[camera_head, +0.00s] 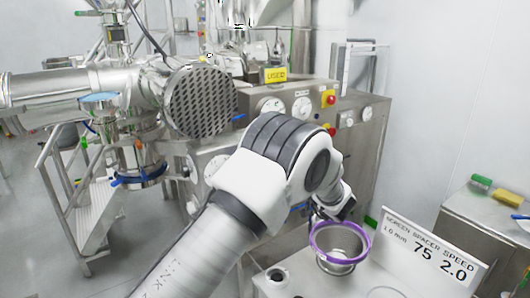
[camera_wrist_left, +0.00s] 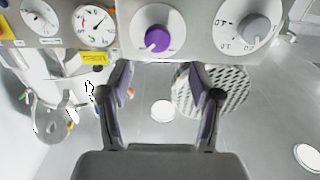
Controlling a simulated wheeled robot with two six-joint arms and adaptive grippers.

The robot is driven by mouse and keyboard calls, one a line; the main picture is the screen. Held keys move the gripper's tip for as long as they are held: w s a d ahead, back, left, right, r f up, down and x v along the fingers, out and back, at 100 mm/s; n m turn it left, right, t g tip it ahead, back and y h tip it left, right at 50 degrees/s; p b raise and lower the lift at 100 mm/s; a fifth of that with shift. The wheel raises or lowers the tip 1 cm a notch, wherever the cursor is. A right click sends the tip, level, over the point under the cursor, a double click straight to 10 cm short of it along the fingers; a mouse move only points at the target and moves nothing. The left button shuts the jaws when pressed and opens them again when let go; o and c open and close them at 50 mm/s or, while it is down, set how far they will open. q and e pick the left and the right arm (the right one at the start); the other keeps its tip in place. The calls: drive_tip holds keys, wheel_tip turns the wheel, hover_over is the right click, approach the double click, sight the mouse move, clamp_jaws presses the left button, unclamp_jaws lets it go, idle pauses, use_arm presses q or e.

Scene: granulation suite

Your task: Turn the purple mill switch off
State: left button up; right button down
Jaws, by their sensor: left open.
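The purple switch (camera_wrist_left: 157,39) is a round knob on a white dial plate, seen at the top middle of the left wrist view. A small pale mark shows on its lower left edge. My left gripper (camera_wrist_left: 160,70) is open and empty, its two fingers apart with the knob beyond and between their tips. I see no contact with the knob. In the head view my left arm crosses the middle and hides the purple knob; the gripper's fingers are not clear there.
A grey knob (camera_wrist_left: 256,29) is beside the purple one. The steel cabinet (camera_head: 362,131) carries gauges and a red button (camera_head: 329,98) on yellow.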

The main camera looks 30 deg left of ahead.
use_arm(q)
drive_tip(key=p+x, duration=0.3)
drive_tip(key=x, duration=0.4)
drive_tip(key=shift+w+a+f, duration=0.25)
drive_tip(key=shift+a, duration=0.05)
drive_tip(key=shift+d, duration=0.1)
drive_tip(key=shift+c, duration=0.9)
drive_tip(key=c, duration=1)
